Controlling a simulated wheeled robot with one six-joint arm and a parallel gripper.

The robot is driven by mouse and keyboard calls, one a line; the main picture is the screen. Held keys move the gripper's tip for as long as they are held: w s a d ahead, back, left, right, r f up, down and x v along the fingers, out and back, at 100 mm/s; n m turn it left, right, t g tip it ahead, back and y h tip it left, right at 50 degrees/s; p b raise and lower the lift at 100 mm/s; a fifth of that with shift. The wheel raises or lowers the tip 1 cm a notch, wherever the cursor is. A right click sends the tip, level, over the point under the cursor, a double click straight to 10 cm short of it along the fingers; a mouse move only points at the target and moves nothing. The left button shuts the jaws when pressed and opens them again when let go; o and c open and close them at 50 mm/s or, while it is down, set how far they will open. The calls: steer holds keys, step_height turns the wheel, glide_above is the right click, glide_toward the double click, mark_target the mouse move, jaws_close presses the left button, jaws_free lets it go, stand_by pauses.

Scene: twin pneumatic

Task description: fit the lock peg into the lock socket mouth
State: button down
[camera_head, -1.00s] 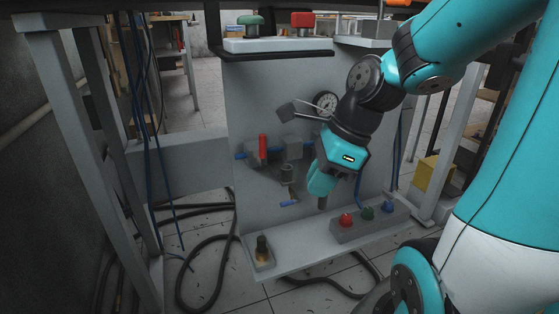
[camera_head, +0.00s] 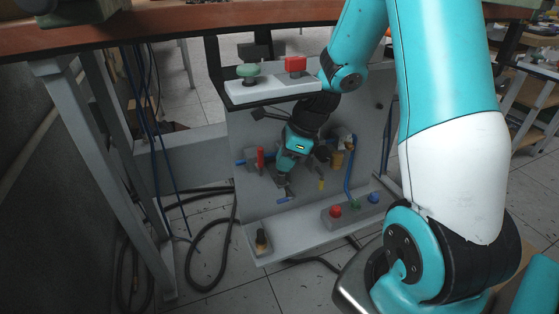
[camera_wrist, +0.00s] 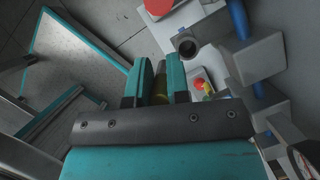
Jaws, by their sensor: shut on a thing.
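My gripper (camera_head: 285,168) is in front of the fittings on the grey panel. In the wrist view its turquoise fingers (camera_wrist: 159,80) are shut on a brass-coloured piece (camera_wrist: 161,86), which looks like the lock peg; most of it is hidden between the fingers. A grey tube with a round dark opening (camera_wrist: 187,46), apparently the lock socket mouth, lies just beyond and right of the fingertips in the wrist view. It appears empty, and a gap shows between it and the fingers. In the head view my gripper largely hides this area.
A grey block (camera_wrist: 255,60) with a blue pipe (camera_wrist: 238,18) stands close right of the fingers. A button box (camera_head: 350,211) and a black-and-brass post (camera_head: 262,241) are on the lower shelf (camera_head: 300,237). A white control box (camera_head: 275,90) overhangs above.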

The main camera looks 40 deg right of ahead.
steer(key=w, duration=0.1)
steer(key=w+d, duration=0.1)
steer(key=w, duration=0.1)
steer(key=shift+w, duration=0.2)
step_height(320, 180, down, 4)
steer(key=b, duration=0.3)
steer(key=shift+r, duration=0.3)
steer(key=c, duration=1.1)
jaws_free()
steer(key=p+v, duration=0.5)
steer(key=v, duration=0.7)
steer(key=shift+p, duration=0.3)
